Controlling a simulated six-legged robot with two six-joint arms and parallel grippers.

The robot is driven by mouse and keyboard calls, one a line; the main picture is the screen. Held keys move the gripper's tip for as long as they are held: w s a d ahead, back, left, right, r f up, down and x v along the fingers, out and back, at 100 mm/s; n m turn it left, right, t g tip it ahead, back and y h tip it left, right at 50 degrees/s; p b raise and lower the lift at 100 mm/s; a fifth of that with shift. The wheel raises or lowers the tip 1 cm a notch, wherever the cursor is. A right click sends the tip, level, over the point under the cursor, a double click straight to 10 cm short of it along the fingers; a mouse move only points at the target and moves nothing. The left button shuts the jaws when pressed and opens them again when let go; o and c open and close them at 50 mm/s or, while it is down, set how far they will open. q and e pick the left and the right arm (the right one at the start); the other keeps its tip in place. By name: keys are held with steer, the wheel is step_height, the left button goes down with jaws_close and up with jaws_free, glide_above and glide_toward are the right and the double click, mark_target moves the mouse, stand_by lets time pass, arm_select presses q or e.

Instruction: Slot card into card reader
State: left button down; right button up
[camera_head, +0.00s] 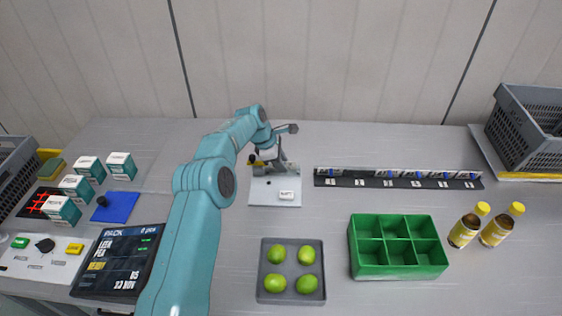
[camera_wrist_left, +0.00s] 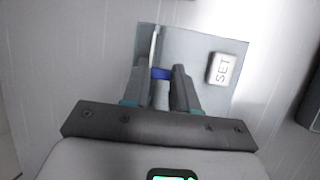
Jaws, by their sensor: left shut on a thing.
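A light grey plate with a white button marked SET stands at the back of the table, in the head view (camera_head: 262,195) and in the left wrist view (camera_wrist_left: 201,47); I take it for the card reader. My left gripper (camera_head: 270,158) is over the back of this plate. In the left wrist view its fingers (camera_wrist_left: 161,74) are shut on a small blue piece (camera_wrist_left: 160,73), which I take for the card. A thin pale upright edge (camera_wrist_left: 153,45) rises beside it. The slot is hidden, and I cannot tell whether the card touches it. My right gripper is not in view.
A black strip (camera_head: 400,184) lies right of the plate. A grey tray of green fruits (camera_head: 264,268), a green divided box (camera_head: 375,268) and two bottles (camera_head: 463,230) stand nearer. Boxes, a blue pad (camera_head: 122,206) and a display (camera_head: 118,262) are at left.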

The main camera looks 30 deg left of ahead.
arm_select(q)
steer(key=shift+f+b, duration=0.35)
steer(key=shift+f, duration=0.35)
steer(key=shift+f, duration=0.2)
steer(key=c, duration=0.8)
jaws_free()
steer(key=shift+s+a+r, duration=0.1)
steer(key=shift+r, duration=0.2)
steer(key=b+v, duration=0.1)
steer(key=v, duration=1.4)
steer(key=shift+s+r, duration=0.1)
steer(key=shift+r, duration=0.2)
